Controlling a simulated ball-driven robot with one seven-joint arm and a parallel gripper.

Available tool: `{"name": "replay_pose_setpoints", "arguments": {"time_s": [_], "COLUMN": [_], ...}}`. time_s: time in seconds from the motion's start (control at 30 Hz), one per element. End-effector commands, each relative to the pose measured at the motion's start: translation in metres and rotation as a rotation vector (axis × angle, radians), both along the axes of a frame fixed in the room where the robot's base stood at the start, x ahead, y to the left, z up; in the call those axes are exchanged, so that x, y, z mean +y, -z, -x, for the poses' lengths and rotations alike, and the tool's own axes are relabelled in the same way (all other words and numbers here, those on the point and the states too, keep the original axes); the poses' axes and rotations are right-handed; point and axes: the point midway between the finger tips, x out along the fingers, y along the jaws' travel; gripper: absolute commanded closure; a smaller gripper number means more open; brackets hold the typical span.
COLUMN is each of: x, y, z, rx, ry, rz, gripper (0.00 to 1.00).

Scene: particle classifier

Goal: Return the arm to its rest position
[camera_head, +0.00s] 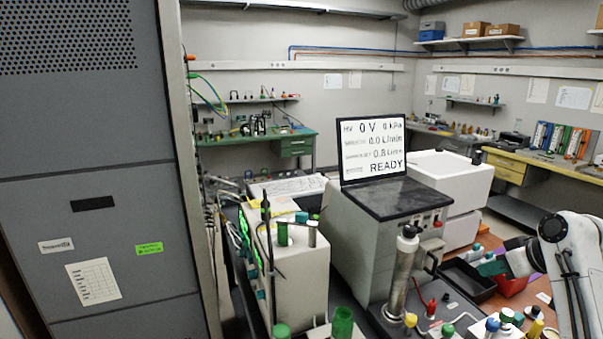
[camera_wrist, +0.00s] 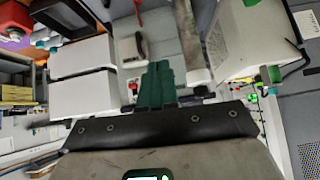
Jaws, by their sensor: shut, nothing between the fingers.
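My white arm (camera_head: 570,262) is bent at the right edge of the head view. In the wrist view my gripper (camera_wrist: 157,72) points up the picture. Its two green fingers are together with nothing between them. No object touches the fingertips in that view.
The instrument with a READY screen (camera_head: 373,147) stands mid-bench, with a clear cylinder (camera_head: 403,268) before it. The black tray (camera_head: 468,280) and bottles with coloured caps crowd the bench near my arm. A tall grey cabinet (camera_head: 95,180) fills the left.

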Motion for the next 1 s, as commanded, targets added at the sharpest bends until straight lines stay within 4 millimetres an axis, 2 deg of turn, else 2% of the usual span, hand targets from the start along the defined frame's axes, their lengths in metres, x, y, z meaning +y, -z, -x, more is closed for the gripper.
{"name": "replay_pose_setpoints", "arguments": {"time_s": [0.27,0.37,0.47,0.57,0.7,0.77,0.9,1.0], "x": [0.042,0.063,0.088,0.111,0.137,0.147,0.161,0.164], "y": [0.067,0.100,0.140,0.178,0.224,0.241,0.271,0.284], "z": [0.029,0.050,0.080,0.118,0.179,0.209,0.280,0.333], "rx": [0.079,0.123,0.179,0.244,0.336,0.376,0.466,0.529], "ry": [0.020,0.036,0.059,0.091,0.141,0.164,0.224,0.269], "rz": [-0.030,-0.043,-0.052,-0.057,-0.049,-0.040,-0.008,0.027], "gripper": [1.00,1.00,1.00,1.00,1.00,1.00,1.00,1.00]}}
